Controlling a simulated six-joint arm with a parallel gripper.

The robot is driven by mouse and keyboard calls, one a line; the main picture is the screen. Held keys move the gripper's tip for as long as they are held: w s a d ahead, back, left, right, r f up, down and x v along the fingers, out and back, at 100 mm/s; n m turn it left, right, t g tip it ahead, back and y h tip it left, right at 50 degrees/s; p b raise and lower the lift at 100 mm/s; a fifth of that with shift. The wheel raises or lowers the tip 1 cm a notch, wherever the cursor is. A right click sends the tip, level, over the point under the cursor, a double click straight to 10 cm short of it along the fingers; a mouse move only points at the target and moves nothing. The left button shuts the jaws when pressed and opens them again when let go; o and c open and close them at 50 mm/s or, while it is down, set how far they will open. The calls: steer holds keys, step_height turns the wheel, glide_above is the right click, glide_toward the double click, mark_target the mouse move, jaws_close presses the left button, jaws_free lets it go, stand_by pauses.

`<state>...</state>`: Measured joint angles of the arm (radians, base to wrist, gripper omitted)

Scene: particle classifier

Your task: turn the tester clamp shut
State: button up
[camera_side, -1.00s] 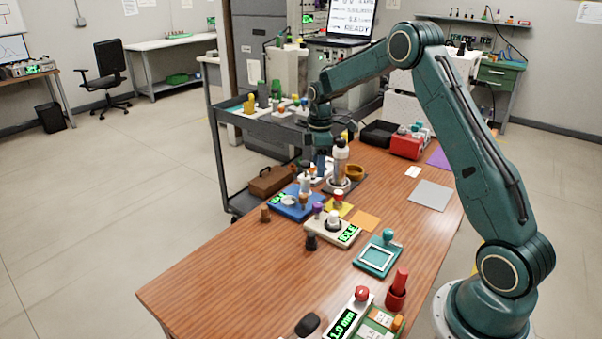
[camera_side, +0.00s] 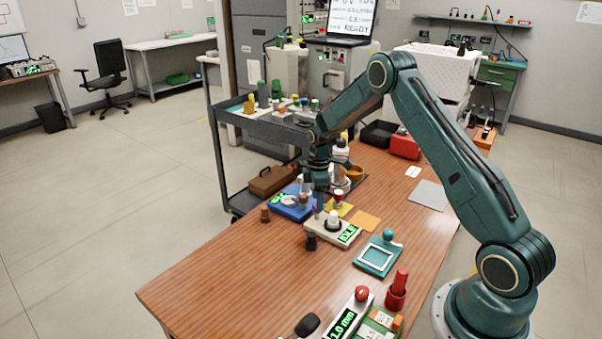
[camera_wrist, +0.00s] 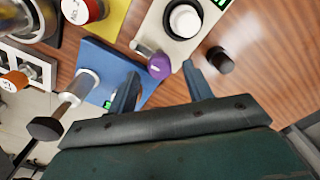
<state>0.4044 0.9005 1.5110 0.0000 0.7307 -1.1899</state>
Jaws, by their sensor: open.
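A beige device with a green display (camera_side: 349,234), a white round knob (camera_wrist: 185,20) and a purple-headed lever (camera_wrist: 158,66) stands mid-table; I take it for the tester, though no label confirms this. In the wrist view, the beige body (camera_wrist: 160,22) lies ahead of my gripper (camera_wrist: 161,88). My gripper is open, one finger on each side of the purple head. I cannot tell whether they touch it. In the side view, my gripper (camera_side: 319,187) is low, beside the blue device (camera_side: 291,206) and behind the beige one.
The blue device carries a silver cylinder with a black end (camera_wrist: 45,128), left of my fingers. A dark peg (camera_wrist: 220,60) stands right of them. A red jar (camera_wrist: 82,10) is on the yellow mat (camera_wrist: 110,22). A teal frame (camera_side: 377,257) lies nearer. The left table front is clear.

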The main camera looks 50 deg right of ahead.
steer(key=shift+f, duration=1.05)
steer(key=shift+c, duration=0.2)
steer(key=c, duration=0.9)
steer(key=shift+c, duration=0.2)
